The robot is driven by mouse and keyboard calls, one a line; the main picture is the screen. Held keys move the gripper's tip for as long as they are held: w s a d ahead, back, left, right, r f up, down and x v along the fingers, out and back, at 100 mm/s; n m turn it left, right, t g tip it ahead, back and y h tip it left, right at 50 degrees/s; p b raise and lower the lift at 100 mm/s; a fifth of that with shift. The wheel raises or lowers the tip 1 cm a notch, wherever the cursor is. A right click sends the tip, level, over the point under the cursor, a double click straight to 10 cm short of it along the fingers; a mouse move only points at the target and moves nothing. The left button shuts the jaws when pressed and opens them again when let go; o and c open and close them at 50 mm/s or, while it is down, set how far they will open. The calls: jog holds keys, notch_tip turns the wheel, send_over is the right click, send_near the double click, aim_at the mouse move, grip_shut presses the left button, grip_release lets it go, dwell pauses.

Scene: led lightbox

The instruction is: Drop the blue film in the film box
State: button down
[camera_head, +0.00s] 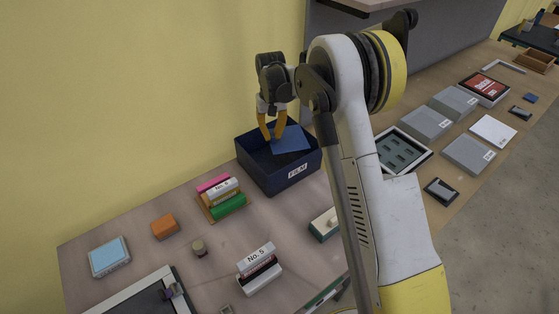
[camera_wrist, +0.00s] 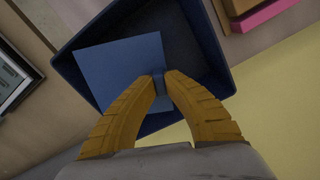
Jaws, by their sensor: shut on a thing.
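The blue film (camera_head: 291,140) is a flat square sheet at the opening of the dark navy film box (camera_head: 262,168), which carries a "FILM" label on its front. My gripper (camera_head: 271,137) points down over the box and is shut on the film's edge. In the wrist view, the yellow fingers (camera_wrist: 159,82) meet at a small blue tab on the right edge of the film (camera_wrist: 118,65). The film lies within the outline of the film box (camera_wrist: 207,45) there. Whether it touches the box is not clear.
Stacked coloured blocks (camera_head: 221,193) stand left of the box. An orange block (camera_head: 165,227) and a light blue box (camera_head: 109,257) lie farther left. A white-topped green case (camera_head: 323,224) sits in front. Grey boxes (camera_head: 426,123) and a framed tray (camera_head: 402,152) lie to the right.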

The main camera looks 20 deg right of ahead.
jog(key=c, duration=1.5)
grip_release()
notch_tip(320, 180, up, 12)
jog(key=shift+f, duration=0.1)
